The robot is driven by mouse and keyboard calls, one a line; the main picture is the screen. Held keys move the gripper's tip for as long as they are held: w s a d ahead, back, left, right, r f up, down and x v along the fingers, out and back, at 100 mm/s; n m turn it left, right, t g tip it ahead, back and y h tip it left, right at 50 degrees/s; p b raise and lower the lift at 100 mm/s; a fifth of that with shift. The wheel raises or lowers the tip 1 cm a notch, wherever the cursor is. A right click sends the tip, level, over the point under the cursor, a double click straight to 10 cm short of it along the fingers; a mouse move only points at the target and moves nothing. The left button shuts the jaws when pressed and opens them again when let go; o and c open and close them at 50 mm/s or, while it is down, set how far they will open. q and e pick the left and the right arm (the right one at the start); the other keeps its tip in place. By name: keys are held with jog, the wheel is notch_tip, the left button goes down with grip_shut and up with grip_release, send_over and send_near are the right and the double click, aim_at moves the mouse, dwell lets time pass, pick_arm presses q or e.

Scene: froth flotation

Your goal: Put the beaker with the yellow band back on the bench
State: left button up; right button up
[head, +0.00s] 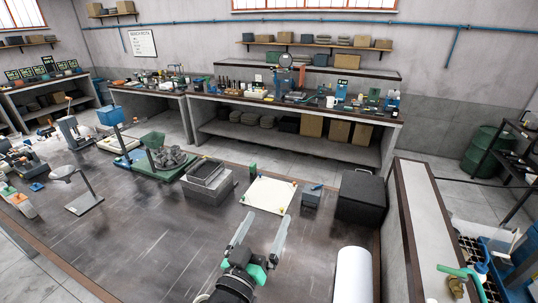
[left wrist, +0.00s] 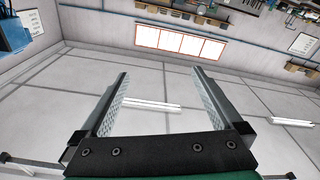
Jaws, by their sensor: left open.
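I cannot make out a beaker with a yellow band in either view; the small items on the benches are too small to tell apart. My left gripper (head: 266,218) is open and empty above the near part of the dark bench (head: 130,240). In the left wrist view its two fingers (left wrist: 160,72) stand wide apart with nothing between them, against the room's pale surfaces and a window. My right gripper is not clearly in view.
A green-based device (head: 160,165) is farther left. The bench's near left middle is clear.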

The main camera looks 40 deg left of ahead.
pick_arm(q)
jog(key=s+d+r+m+t+h, duration=0.2)
jog(key=s+d+r+t+h, duration=0.1)
jog(key=r, duration=0.8)
jog(key=s+d+r+m+t+h, duration=0.3)
jog(key=r, duration=0.9)
jog(key=s+d+r+m+t+h, duration=0.2)
jog(key=s+d+r+m+t, duration=0.1)
jog(key=r, duration=0.8)
jog(key=shift+s+d+r+t+h, duration=0.2)
jog(key=shift+s+d+t+h, duration=0.1)
jog(key=shift+d+h, duration=0.15)
jog(key=shift+r, duration=0.1)
notch_tip(320, 180, up, 15)
jog(key=p, duration=1.5)
jog(key=shift+w, duration=0.1)
